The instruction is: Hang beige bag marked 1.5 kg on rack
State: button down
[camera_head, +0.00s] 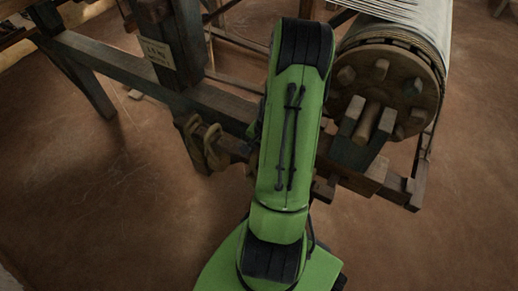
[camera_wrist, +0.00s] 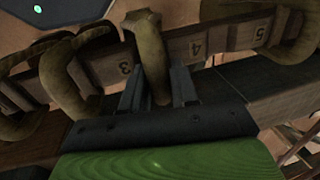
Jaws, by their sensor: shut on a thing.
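In the wrist view my gripper (camera_wrist: 157,90) is shut on an olive-brown curved piece (camera_wrist: 149,45) that rises between its two dark fingers. I cannot tell whether this piece is a bag's handle or a hook. No beige bag body and no 1.5 kg mark can be made out in either view. A numbered rail (camera_wrist: 215,42), with 3, 4 and 5 readable, runs behind the held piece, which overlaps it between 3 and 4. In the head view my arm hides the gripper.
Similar curved pieces stand along the rail at left (camera_wrist: 75,65) and right (camera_wrist: 298,40). In the head view, tan loops (camera_head: 205,145) sit on a loom beam. A pale sign (camera_head: 158,52) is on a post. A large wooden roller (camera_head: 385,85) stands right of my arm. Brown floor (camera_head: 90,210) is clear at left.

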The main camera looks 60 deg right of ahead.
jog(key=shift+f, duration=0.2)
dwell(0.5)
jog(key=c, duration=0.8)
grip_release()
jog(key=shift+s+a, duration=0.1)
jog(key=s+r+p, duration=0.1)
jog(key=r+p, duration=0.1)
jog(key=r, duration=0.3)
jog(key=s+r+p, duration=0.1)
jog(key=r+p, duration=0.1)
jog(key=r, duration=0.3)
jog(key=r+p, duration=0.2)
jog(key=r, duration=0.3)
jog(key=shift+s+d+r, duration=0.2)
jog(key=shift+s+r, duration=0.05)
jog(key=shift+s, duration=0.15)
